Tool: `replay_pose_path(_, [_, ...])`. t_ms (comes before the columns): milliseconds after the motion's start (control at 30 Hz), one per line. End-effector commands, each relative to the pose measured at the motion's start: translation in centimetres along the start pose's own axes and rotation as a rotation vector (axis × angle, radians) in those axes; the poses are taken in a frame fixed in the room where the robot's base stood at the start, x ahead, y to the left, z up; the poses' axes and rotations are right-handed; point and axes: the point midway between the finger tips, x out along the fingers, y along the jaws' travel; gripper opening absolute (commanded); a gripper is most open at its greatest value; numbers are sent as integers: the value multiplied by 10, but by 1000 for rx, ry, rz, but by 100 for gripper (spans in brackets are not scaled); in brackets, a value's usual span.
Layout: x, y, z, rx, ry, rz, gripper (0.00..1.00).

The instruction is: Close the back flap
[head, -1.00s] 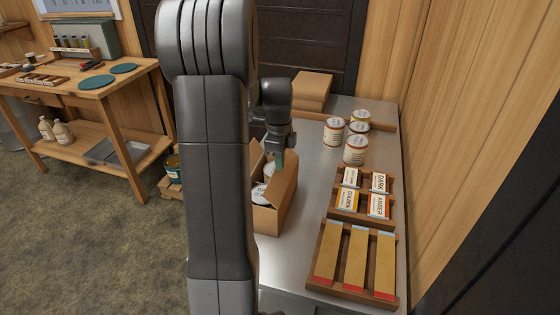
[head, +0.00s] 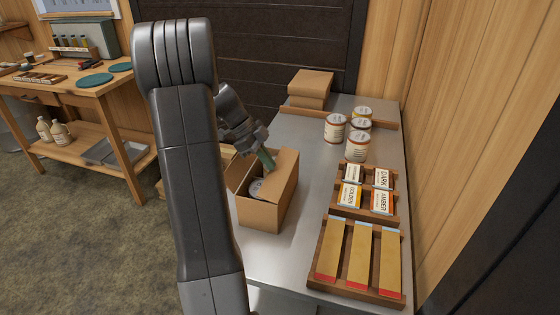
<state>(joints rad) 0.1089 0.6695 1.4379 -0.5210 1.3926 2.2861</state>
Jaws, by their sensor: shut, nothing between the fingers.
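An open cardboard box (head: 262,214) stands on the metal table, with at least one can (head: 257,188) visible inside. A flap on its right side (head: 284,172) leans over the opening, and a flap on its left side (head: 238,170) stands up. My gripper (head: 267,160) is shut and empty, tilted down to the right, with its greenish tips at the rear of the box opening. The back flap cannot be clearly made out behind the gripper, and I cannot tell whether the tips touch cardboard.
Several cans (head: 356,147) stand right of the box on the metal table (head: 310,150). A wooden label rack (head: 366,193) and a tray of long strips (head: 359,262) lie at the right. Stacked cardboard (head: 310,88) is at the back. My arm covers the left side.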

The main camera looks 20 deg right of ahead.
Motion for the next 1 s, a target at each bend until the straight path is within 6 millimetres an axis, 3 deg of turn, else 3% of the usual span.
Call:
replay_pose_path(133, [6, 0, 10, -2, 91, 0, 0])
replay_pose_path(1000, [8, 0, 14, 0, 79, 1, 0])
